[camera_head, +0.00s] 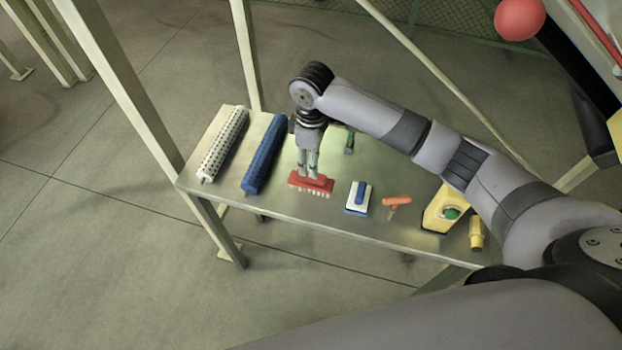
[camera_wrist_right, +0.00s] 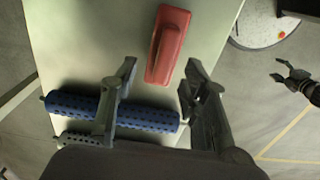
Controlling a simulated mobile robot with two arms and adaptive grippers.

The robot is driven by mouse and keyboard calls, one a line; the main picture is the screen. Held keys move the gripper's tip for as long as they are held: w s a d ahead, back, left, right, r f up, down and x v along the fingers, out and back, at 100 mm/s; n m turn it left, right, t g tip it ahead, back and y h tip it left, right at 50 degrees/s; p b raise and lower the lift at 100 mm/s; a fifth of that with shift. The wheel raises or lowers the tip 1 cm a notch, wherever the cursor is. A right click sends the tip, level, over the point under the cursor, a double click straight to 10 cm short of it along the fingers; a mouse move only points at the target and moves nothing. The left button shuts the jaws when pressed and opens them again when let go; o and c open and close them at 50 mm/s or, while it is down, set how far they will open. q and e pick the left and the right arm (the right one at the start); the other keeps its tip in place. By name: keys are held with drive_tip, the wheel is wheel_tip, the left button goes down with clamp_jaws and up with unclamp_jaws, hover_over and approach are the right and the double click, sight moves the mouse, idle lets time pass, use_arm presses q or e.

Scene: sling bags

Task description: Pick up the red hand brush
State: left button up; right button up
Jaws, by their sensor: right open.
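The red hand brush (camera_head: 311,184) lies near the middle of the metal table, its pale bristles showing along the near side. In the right wrist view its red body (camera_wrist_right: 167,45) lies ahead, between the lines of my fingers and slightly beyond the tips. My right gripper (camera_head: 308,173) points down over the brush. It is open and empty in the wrist view (camera_wrist_right: 161,68). Whether the fingertips touch the brush cannot be told. A dark gripper, seemingly my left (camera_wrist_right: 280,70), hangs off to the right of the table, small, with its fingers apart.
A blue roller (camera_head: 264,155) and a white dotted roller (camera_head: 223,145) lie left of the brush. A blue-and-white brush (camera_head: 358,197), an orange-handled tool (camera_head: 396,202) and a yellow item (camera_head: 440,209) lie right. A small green item (camera_head: 349,143) is behind. Table posts (camera_head: 130,85) rise at left.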

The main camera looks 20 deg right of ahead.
sight(311, 181)
drive_tip(key=f, duration=0.1)
drive_tip(key=f+p, duration=0.1)
drive_tip(key=f, duration=0.1)
drive_tip(key=f+p, duration=0.1)
drive_tip(key=f, duration=0.1)
drive_tip(key=shift+s+a+f, duration=0.15)
drive_tip(key=shift+s+a, duration=0.05)
drive_tip(key=shift+s, duration=0.1)
drive_tip(key=shift+f, duration=0.2)
drive_tip(key=shift+c, duration=0.4)
clamp_jaws()
